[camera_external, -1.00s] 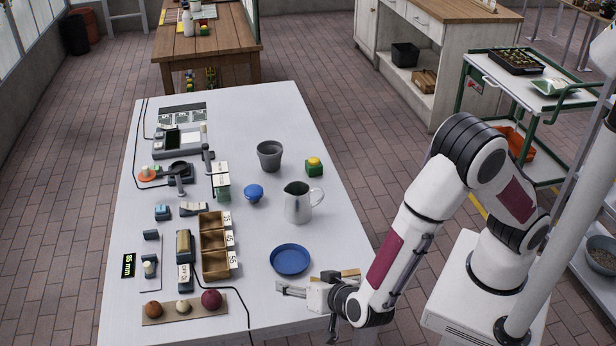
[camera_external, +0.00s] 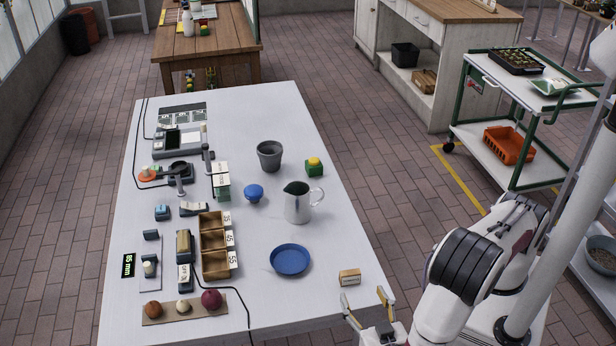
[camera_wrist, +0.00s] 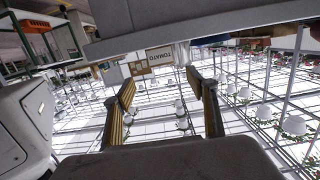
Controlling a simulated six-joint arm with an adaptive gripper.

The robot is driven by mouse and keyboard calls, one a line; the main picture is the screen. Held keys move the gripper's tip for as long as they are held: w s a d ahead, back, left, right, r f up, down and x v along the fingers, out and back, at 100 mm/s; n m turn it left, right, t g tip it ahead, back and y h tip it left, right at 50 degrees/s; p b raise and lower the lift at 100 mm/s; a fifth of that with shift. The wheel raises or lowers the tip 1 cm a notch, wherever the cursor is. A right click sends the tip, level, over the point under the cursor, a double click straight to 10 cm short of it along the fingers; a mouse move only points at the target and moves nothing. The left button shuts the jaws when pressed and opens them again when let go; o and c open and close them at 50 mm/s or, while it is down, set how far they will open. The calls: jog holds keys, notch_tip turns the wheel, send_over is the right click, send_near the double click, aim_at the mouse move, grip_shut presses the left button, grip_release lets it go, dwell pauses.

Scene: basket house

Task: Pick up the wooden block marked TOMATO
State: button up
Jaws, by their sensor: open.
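The wooden block marked TOMATO (camera_external: 349,278) lies on the table near its front right edge, right of the blue dish.
The blue dish (camera_external: 290,259) lies left of the block, with a metal jug (camera_external: 298,205) behind. A wooden three-bin tray (camera_external: 214,240) stands further left. A dark cable runs along the table's front. The table around the block is mostly clear.

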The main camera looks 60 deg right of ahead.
aim_at(351, 276)
jog(key=shift+x, duration=1.3)
jog(key=shift+w, duration=0.15)
jog(key=shift+x, duration=2.55)
jog(key=shift+a, duration=0.1)
jog(key=c, duration=1)
